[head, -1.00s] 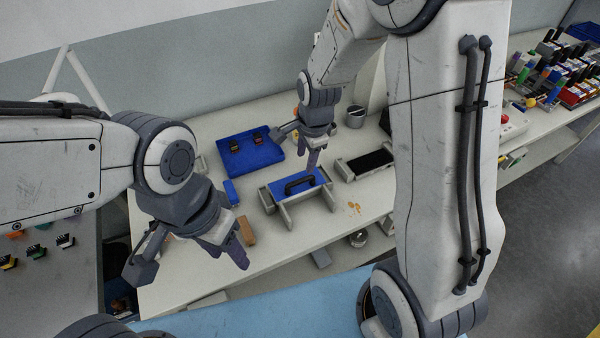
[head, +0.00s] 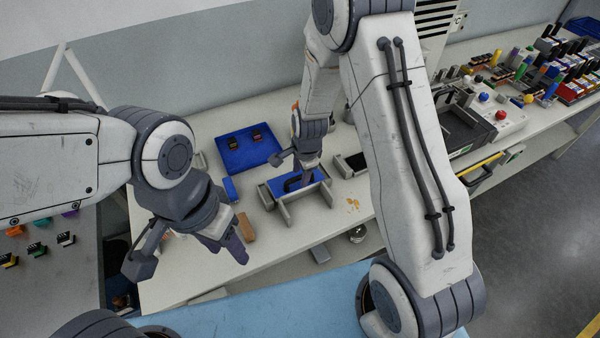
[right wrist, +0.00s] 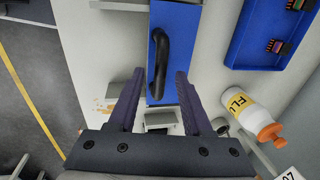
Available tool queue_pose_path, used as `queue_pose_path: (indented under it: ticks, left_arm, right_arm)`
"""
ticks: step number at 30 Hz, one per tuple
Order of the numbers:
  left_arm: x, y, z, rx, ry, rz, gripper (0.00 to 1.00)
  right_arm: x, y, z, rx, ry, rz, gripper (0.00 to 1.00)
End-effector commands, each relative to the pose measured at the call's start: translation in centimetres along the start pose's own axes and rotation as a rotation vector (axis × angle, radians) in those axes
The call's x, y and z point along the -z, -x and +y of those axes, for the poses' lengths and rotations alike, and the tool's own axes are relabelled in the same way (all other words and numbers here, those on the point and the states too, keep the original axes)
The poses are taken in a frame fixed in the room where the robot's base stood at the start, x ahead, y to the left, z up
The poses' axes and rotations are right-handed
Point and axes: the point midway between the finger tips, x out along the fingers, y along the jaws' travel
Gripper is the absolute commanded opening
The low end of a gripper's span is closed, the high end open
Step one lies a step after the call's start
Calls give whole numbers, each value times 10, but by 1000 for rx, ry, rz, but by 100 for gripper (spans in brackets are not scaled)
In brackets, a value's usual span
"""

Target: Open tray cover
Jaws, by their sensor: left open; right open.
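The tray cover (head: 276,188) is blue with a raised black handle (head: 291,184), and sits on a pale stand on the table. The cover (right wrist: 187,22) and handle (right wrist: 161,62) also show in the right wrist view. My right gripper (head: 306,176) is open over the cover, its fingers pointing down. In the right wrist view, the handle lies ahead of the gap between its fingers (right wrist: 158,98), and neither finger visibly touches it. My left gripper (head: 225,252) is open and empty over the table's front edge, left of the cover. The arm hides part of the cover.
A blue tray (head: 268,152) with two small dark parts lies behind the cover. A brown block (head: 246,227) lies left of the stand. A white bottle (right wrist: 246,112) with an orange cap stands near my right gripper. A crowded connector rack (head: 560,75) is far right.

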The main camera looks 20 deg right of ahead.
Motion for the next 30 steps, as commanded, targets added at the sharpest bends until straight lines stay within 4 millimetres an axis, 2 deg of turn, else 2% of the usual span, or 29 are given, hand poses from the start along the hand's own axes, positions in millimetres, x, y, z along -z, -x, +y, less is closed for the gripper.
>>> queue_pose_path:
  ticks: [1,4,5,30]
  left_arm:
    - [0,0,0,0,0,0,50]
    - [0,0,0,0,0,0,50]
    - [0,0,0,0,0,0,50]
    - [0,0,0,0,0,0,50]
  right_arm:
    - [0,0,0,0,0,0,42]
    - [0,0,0,0,0,0,4]
    - [0,0,0,0,0,0,0]
    - [0,1,0,0,0,0,0]
